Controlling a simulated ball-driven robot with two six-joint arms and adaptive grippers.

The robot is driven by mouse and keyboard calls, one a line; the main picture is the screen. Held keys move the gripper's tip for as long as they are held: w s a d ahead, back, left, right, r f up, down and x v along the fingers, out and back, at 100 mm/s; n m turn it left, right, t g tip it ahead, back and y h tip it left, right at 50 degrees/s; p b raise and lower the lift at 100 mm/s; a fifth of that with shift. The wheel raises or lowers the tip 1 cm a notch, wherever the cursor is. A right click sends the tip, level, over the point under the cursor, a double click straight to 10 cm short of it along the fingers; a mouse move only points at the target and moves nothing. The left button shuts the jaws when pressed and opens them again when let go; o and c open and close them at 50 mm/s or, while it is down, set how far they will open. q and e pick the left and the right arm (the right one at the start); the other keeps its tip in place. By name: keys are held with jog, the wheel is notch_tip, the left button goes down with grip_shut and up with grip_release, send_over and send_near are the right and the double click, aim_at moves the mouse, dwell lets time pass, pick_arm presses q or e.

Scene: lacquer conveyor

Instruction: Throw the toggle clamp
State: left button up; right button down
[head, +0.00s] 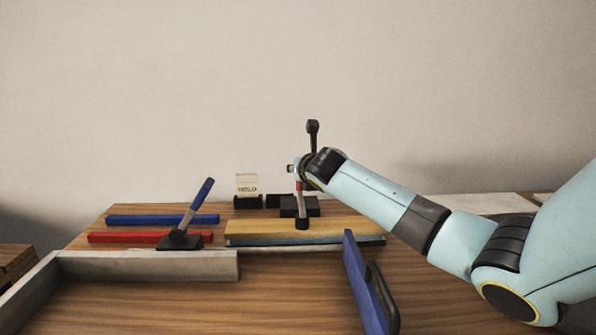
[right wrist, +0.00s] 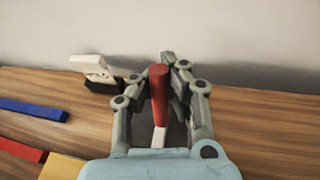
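In the head view, a toggle clamp has a dark base (head: 290,211) and a light lever (head: 301,206) with a red handle (head: 299,186). The lever stands about upright behind a wooden board. My right gripper (head: 297,172) is around the upper part of the handle. In the right wrist view, the red handle (right wrist: 159,95) is between my two fingers (right wrist: 158,85), with a white lever below it. I cannot tell whether both fingers touch it. A second lever with a blue handle (head: 203,191) leans right on a dark base at left. My left gripper is out of view.
A white block marked HOLD (head: 247,185) stands on a dark base at the back. Blue (head: 150,219) and red (head: 120,237) bars lie at left. A wooden board (head: 280,227) lies before the clamp. A blue bar with a black handle (head: 364,285) is in front.

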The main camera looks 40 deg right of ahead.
jog(key=shift+s+a+f, duration=0.2)
jog(key=shift+f, duration=0.3)
jog(key=c, duration=1.4)
grip_release()
jog(key=shift+s+a+r, duration=0.3)
jog(key=shift+s+r, duration=0.25)
jog(key=shift+r, duration=0.05)
jog(key=shift+o, duration=0.8)
jog(key=shift+w+d+f, duration=0.2)
jog(key=shift+w, duration=0.1)
jog(key=v, duration=1.2)
jog(key=shift+f, duration=0.2)
